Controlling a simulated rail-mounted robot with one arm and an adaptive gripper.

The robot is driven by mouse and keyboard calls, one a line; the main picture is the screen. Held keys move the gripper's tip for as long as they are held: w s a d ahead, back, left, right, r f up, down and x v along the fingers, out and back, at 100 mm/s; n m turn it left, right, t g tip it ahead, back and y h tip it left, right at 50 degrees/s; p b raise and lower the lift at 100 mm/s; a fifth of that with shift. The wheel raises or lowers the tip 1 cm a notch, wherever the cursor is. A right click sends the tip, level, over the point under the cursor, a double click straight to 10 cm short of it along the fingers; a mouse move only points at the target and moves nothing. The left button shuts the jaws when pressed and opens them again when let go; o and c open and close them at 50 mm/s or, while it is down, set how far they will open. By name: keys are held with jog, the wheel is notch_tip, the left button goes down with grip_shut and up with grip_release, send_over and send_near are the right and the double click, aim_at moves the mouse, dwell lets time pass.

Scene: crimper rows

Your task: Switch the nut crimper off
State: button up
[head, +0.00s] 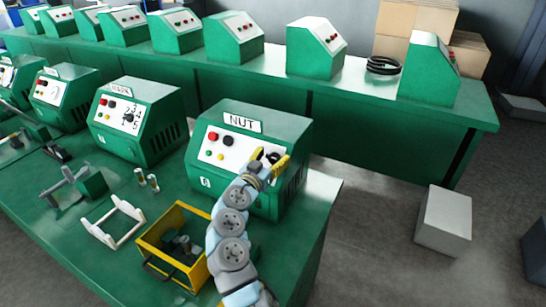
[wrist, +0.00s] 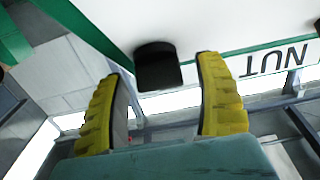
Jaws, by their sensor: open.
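The nut crimper (head: 289,131) is a green box with a sloped white front panel and a NUT label (head: 242,122). Its panel carries a red button (head: 213,136), a black button (head: 228,141) and small coloured lamps. My gripper (head: 272,160) with yellow fingers is at the right part of this panel and hides some of it. In the wrist view, a black knob (wrist: 158,68) stands out from the white panel between my open fingers. A gap shows between the knob and each finger. The NUT label is upside down there, at the right. The knob's setting cannot be read.
A yellow open crate (head: 153,240) with parts stands in front of the crimper, beside my arm. Another green crimper (head: 137,120) stands to the left. The table ends just right of the nut crimper.

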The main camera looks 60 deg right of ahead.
jog(key=shift+d, duration=0.25)
jog(key=c, duration=1.2)
